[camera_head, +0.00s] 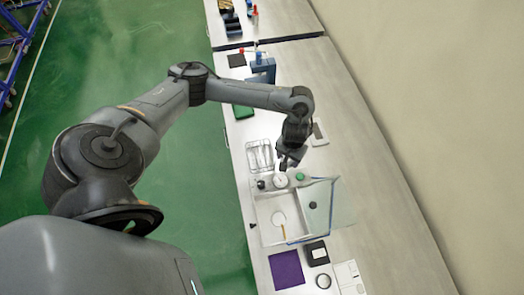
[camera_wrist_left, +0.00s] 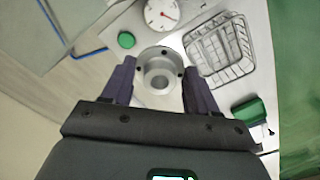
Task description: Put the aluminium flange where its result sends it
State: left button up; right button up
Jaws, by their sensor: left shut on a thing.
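The aluminium flange (camera_wrist_left: 160,75) is a pale metal ring with a raised hub and small dark holes, seen in the left wrist view. My left gripper (camera_wrist_left: 159,88) is shut on it, one dark finger on each side. In the head view my left gripper (camera_head: 287,163) is above the bench, beside a white dial gauge (camera_head: 280,181) and a green button (camera_head: 300,176); the flange cannot be made out there. The gauge (camera_wrist_left: 161,13) and button (camera_wrist_left: 127,40) lie beyond the flange in the wrist view. My right gripper is not in view.
A wire basket (camera_head: 260,155) is left of the gripper. A pale box (camera_head: 264,227) with a raised clear, blue-edged lid (camera_head: 343,203) is nearer. A green block (camera_head: 243,111) lies behind.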

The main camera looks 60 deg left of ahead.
aim_at(260, 158)
pick_arm(q)
jog(key=shift+s+a+f, duration=0.1)
jog(key=shift+s+f, duration=0.55)
jog(key=s+a+f+b, duration=0.1)
jog(key=a, duration=0.1)
jog(key=s+a+f+b, duration=0.1)
jog(key=a+f+b, duration=0.1)
jog(key=s+a+f+b, duration=0.1)
jog(key=a+f, duration=0.1)
jog(key=shift+a+f+b, duration=0.2)
jog(key=shift+a+b, duration=0.15)
jog(key=shift+a, duration=0.05)
jog(key=a, duration=0.1)
jog(key=s+a+f, duration=0.1)
jog(key=a+f, duration=0.1)
jog(key=a, duration=0.1)
jog(key=shift+s, duration=0.2)
jog(key=shift+f, duration=1.95)
jog(key=shift+f, duration=0.15)
jog(key=o, duration=1)
